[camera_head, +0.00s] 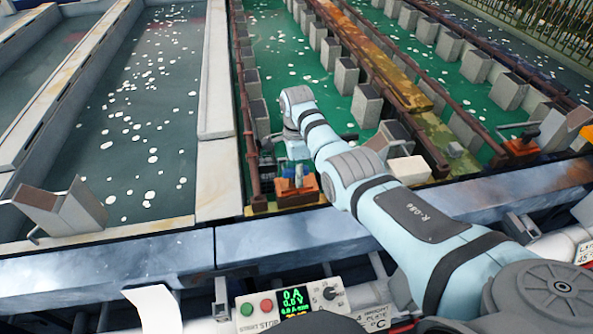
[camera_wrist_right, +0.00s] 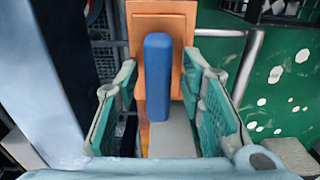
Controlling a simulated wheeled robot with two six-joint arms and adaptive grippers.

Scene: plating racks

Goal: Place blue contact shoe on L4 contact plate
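The blue contact shoe (camera_wrist_right: 158,75) is an upright, rounded blue block in front of an orange plate (camera_wrist_right: 182,20) in the right wrist view. A grey part shows just below the blue block. In the head view the blue block (camera_head: 299,178) shows on an orange block (camera_head: 298,198) at the front end of the green tank. My right gripper (camera_wrist_right: 160,68) has its teal-padded fingers spread, one on each side of the blue block, with orange showing in the gaps. In the head view my right gripper (camera_head: 297,147) is just behind the block, partly hidden. My left gripper is out of view.
A second orange block (camera_head: 521,148) stands farther right on the tank edge. A white block (camera_head: 408,170) lies near my right arm. Rows of grey blocks line brown rails over the green liquid. A control box (camera_head: 290,305) with red and green buttons stands in front.

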